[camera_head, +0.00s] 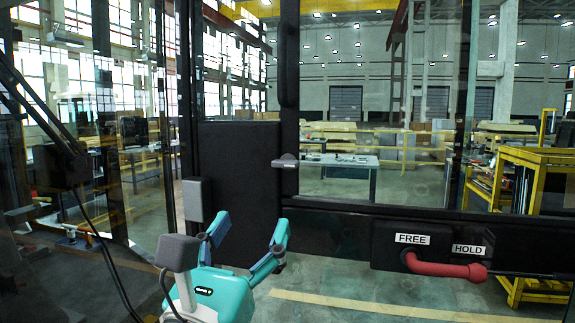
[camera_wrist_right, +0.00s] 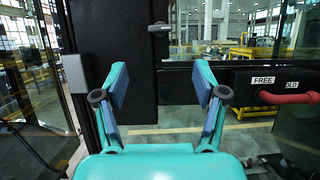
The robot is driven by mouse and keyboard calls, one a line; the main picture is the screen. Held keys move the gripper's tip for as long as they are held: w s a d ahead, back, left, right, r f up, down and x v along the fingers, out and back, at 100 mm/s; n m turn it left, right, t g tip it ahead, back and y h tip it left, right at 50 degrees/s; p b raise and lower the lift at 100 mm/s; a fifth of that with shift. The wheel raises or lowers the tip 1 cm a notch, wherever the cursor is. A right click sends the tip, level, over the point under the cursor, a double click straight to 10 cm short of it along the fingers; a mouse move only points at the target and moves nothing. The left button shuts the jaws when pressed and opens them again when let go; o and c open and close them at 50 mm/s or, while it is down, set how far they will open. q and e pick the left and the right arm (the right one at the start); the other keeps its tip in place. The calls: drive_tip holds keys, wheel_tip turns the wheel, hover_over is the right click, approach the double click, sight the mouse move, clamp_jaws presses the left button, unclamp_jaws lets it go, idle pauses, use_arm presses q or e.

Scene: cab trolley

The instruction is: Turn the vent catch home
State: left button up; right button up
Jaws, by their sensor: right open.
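A small grey handle, which looks like the vent catch (camera_head: 285,162), sits on the dark window post and points sideways, about level. It also shows in the right wrist view (camera_wrist_right: 158,27), above and beyond my fingers. My right gripper (camera_head: 250,229) is teal with blue pads. It is open and empty, below and a little left of the catch, apart from it. In the right wrist view its fingers (camera_wrist_right: 161,82) stand wide apart with nothing between them. My left gripper is in neither view.
A red handle (camera_head: 445,267) sits on a dark panel at the right, by labels FREE (camera_head: 412,239) and HOLD (camera_head: 469,250). A dark upright panel (camera_head: 238,180) stands behind my right gripper. A grey box (camera_head: 192,200) is left of it. Glass surrounds the frame.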

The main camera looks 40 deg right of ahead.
sight(282, 167)
drive_tip(key=p+x, duration=0.5)
drive_tip(key=x, duration=0.8)
drive_tip(key=shift+r, duration=0.2)
drive_tip(key=shift+w+d+r+p, duration=0.1)
drive_tip(key=shift+w+d+p, duration=0.2)
drive_tip(key=shift+d+p, duration=0.05)
